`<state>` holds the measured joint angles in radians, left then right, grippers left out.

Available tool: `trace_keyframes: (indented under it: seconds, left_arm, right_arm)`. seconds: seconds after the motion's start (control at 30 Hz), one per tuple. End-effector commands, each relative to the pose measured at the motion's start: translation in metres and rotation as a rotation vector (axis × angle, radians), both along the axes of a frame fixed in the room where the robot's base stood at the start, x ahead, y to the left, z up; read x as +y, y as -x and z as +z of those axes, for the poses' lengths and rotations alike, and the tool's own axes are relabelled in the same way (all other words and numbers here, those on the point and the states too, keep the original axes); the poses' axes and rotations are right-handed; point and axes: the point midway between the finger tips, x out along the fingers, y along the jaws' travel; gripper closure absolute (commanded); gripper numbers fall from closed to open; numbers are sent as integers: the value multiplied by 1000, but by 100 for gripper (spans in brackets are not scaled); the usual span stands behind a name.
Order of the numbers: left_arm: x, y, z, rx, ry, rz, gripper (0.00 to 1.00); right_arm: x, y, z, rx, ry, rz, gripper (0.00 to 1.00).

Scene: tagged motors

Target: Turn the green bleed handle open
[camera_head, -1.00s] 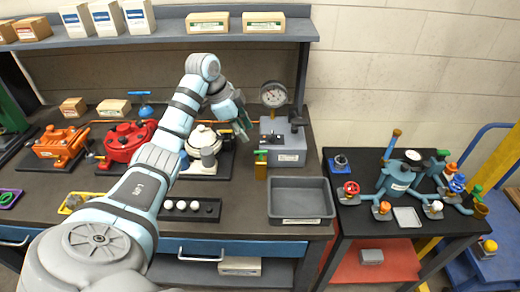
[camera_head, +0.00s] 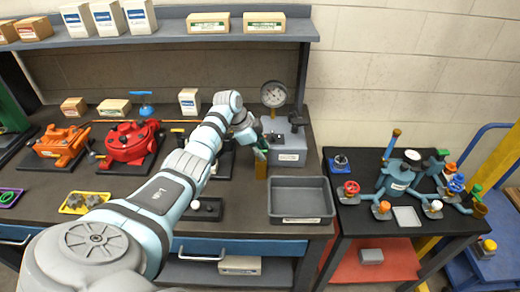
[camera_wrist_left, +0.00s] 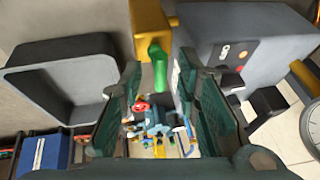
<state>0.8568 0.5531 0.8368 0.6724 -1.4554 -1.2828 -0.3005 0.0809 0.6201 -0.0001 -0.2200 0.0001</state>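The green bleed handle (camera_wrist_left: 158,66) sticks out from a brass valve block (camera_wrist_left: 150,27) on the side of a grey gauge box (camera_wrist_left: 243,45) in the left wrist view. In the head view the brass block (camera_head: 261,170) stands at the box's (camera_head: 286,146) front left; its handle is largely hidden by my gripper. My left gripper (camera_head: 258,146) is at the block's top. In the wrist view its two dark green fingers (camera_wrist_left: 159,78) are open, with the handle between their tips. I see a gap on each side of it. My right gripper is not in view.
A grey tray (camera_head: 301,215) lies in front of the gauge box. A dial gauge (camera_head: 273,94) stands behind it. Red (camera_head: 130,142) and orange (camera_head: 62,145) motors are at the left. A side table at the right holds a teal vessel (camera_head: 396,180) with coloured valves.

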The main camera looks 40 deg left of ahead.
Motion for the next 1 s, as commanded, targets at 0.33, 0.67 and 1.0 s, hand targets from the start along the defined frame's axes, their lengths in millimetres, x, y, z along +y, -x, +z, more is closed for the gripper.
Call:
trace_keyframes:
  seconds: [0.33,0.67,1.0]
  left_arm:
    - [1,0,1,-2,-1,1,100]
    - [1,0,2,-3,-3,43,100]
    - [0,-1,4,-9,-3,256,100]
  right_arm:
    - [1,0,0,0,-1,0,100]
    - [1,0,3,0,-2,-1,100]
    - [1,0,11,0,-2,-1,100]
